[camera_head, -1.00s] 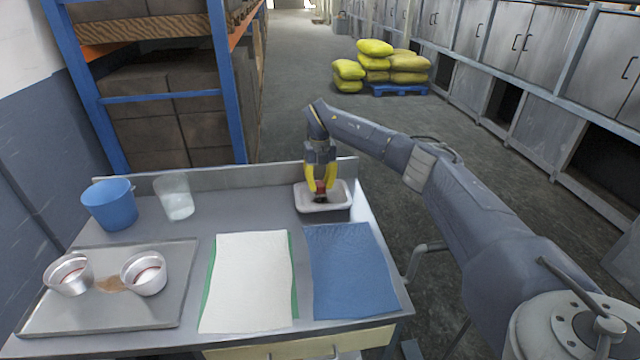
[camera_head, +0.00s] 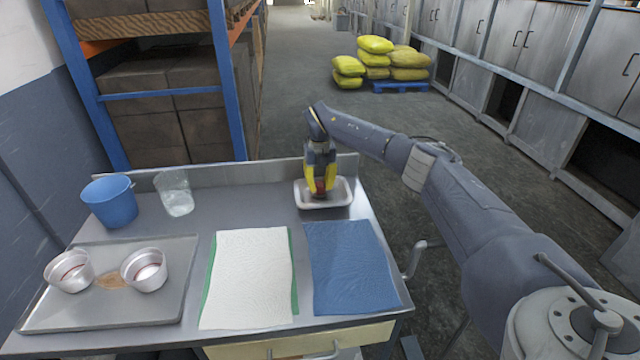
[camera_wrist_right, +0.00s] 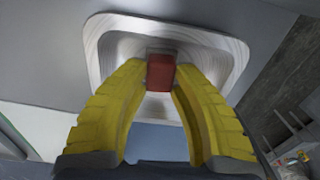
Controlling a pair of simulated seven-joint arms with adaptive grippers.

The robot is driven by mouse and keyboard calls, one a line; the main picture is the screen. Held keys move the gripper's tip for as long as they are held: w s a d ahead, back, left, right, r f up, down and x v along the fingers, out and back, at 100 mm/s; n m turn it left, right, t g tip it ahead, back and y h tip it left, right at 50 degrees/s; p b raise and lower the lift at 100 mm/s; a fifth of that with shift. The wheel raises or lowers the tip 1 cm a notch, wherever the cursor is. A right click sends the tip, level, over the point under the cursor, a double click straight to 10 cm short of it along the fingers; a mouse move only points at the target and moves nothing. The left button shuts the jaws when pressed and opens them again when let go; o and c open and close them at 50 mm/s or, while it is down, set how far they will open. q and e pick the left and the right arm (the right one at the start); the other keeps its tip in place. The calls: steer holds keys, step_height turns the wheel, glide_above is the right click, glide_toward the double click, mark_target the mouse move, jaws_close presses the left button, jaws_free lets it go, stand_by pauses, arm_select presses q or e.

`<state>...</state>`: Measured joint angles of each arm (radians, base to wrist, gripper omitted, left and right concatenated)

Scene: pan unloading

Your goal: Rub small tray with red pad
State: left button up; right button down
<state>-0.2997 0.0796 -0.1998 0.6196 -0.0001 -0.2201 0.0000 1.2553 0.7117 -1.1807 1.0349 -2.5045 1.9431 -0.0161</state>
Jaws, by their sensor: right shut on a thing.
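The small tray (camera_head: 338,204) is a pale, shallow, rounded rectangle at the back right of the table. It also fills the upper part of the right wrist view (camera_wrist_right: 92,50). My right gripper (camera_head: 320,189) points down into the tray, its yellow fingers shut on the red pad (camera_wrist_right: 160,72). The pad is a small red block between the fingertips, over the tray's inside. I cannot tell for sure if it touches the tray floor. My left gripper is not in view.
A blue cloth (camera_head: 350,270) and a white cloth (camera_head: 250,280) lie in front of the tray. A large metal tray (camera_head: 110,318) with two metal cups stands at the left. A blue bucket (camera_head: 109,203) and a clear cup (camera_head: 176,194) stand behind it.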

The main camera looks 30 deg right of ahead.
mark_target(322, 191)
steer(key=shift+s, duration=0.1)
steer(key=shift+s+a, duration=0.35)
steer(key=shift+s, duration=0.45)
steer(key=shift+s+a, duration=0.3)
steer(key=shift+s, duration=0.45)
steer(key=shift+f, duration=0.15)
steer(key=shift+w+d, duration=0.35)
steer(key=shift+w, duration=0.45)
steer(key=shift+w+d, duration=0.3)
steer(key=shift+w, duration=0.5)
steer(key=shift+d, duration=0.15)
